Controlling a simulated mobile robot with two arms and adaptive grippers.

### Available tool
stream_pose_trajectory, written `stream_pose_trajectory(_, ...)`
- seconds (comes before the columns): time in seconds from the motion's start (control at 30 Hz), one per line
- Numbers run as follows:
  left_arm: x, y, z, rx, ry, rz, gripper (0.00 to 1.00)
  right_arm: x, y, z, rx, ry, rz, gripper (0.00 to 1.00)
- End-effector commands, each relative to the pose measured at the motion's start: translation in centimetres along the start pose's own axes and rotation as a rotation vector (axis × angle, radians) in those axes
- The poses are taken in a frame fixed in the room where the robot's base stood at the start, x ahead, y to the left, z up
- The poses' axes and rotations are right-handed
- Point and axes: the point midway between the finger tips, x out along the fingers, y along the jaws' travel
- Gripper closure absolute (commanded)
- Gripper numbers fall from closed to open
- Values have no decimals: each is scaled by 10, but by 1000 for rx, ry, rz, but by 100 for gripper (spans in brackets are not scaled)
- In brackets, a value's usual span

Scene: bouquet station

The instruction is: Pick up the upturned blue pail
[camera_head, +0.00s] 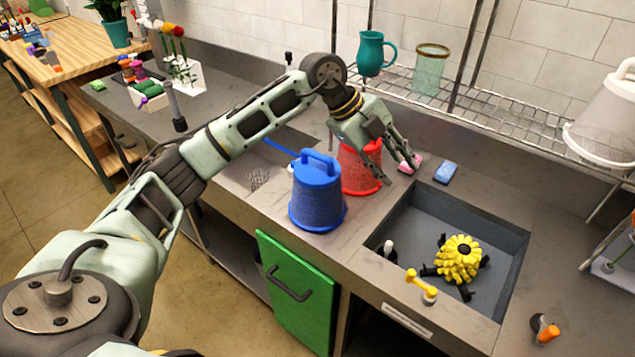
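The blue pail (317,195) stands upside down on the grey counter, left of the sink, with its wide rim down and a handle on its raised base. My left gripper (398,172) is to the right of and behind the blue pail, in front of part of a red pail (358,172). Its fingers point down and are spread apart, with nothing seen between them. I cannot tell whether it touches the red pail. My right gripper is not in view.
A sink (408,228) with a yellow flower-like thing (460,257) lies to the right. A pink block (410,163) and a blue sponge (446,172) lie behind it. A wire shelf (500,118) holds a teal jug (371,55). A green door (297,290) is below the counter.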

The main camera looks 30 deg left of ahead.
Motion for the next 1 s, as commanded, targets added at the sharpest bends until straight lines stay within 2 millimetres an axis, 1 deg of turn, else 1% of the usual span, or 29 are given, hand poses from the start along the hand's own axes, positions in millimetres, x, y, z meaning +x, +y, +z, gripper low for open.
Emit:
stream_pose_trajectory(0.03, -28, 5, 31, -57, -114, 59, 64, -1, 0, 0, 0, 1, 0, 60)
stream_pose_trajectory(0.07, -41, 11, 47, -97, -175, 96, 64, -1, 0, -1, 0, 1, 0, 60)
stream_pose_trajectory(0.1, -60, 19, 65, -150, -250, 136, 64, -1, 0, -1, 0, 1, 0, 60)
stream_pose_trajectory(0.13, -74, 24, 76, -189, -300, 162, 64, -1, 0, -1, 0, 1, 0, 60)
stream_pose_trajectory(0.2, -101, 35, 96, -267, -395, 206, 64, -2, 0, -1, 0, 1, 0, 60)
stream_pose_trajectory(0.23, -111, 39, 103, -296, -427, 221, 64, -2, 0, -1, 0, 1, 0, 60)
stream_pose_trajectory(0.3, -127, 46, 112, -344, -479, 244, 64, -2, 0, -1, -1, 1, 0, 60)
stream_pose_trajectory(0.37, -133, 50, 117, -366, -503, 255, 64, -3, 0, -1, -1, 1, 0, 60)
stream_pose_trajectory(0.43, -132, 53, 120, -379, -514, 262, 64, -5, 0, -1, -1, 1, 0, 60)
stream_pose_trajectory(0.67, -111, 60, 129, -376, -511, 263, 64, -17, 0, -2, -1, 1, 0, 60)
stream_pose_trajectory(0.83, -89, 67, 136, -375, -509, 266, 64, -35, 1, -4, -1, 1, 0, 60)
stream_pose_trajectory(0.9, -79, 71, 141, -375, -510, 264, 64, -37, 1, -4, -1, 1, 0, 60)
stream_pose_trajectory(1.0, -71, 74, 145, -375, -510, 261, 64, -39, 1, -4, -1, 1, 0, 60)
